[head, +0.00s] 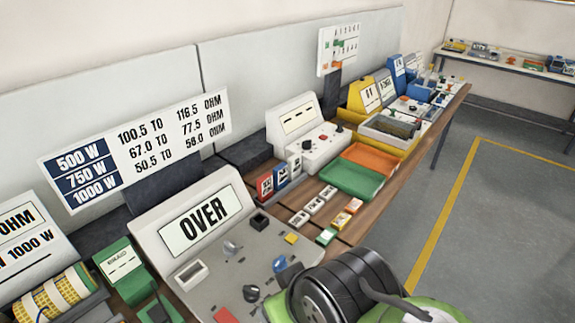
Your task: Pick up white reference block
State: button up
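Several small white blocks with dark markings lie in a row on the wooden bench, the middle one (314,205) between a nearer one (300,218) and a farther one (328,192). An upright white piece (294,166) stands behind them, beside a blue one (280,177) and a red one (265,187). I cannot tell which of these is the white reference block. The fingers of my gripper are not in view. A black ribbed part with green covers, seemingly of my arm, fills the bottom centre, in front of the bench edge.
A grey panel with an "OVER" display (201,222) stands nearer. Orange, yellow and green small blocks (340,220) lie right of the white ones. Green (351,179) and orange (372,158) trays lie beyond. The floor at right is clear.

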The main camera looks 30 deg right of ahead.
aim_at(293, 163)
jog(key=k+l+u, duration=0.15)
jog(key=l+u, duration=0.5)
jog(key=l, duration=0.15)
jog(key=k+l+u, duration=0.4)
jog(key=l+u, duration=0.25)
jog(key=l, duration=0.2)
jog(key=k+l+u, duration=0.2)
jog(key=l+u, duration=0.15)
jog(key=k+l+u, duration=0.35)
jog(key=l+u, duration=0.85)
jog(key=l, duration=0.3)
jog(key=k+l+u, duration=0.2)
jog(key=l+u, duration=0.25)
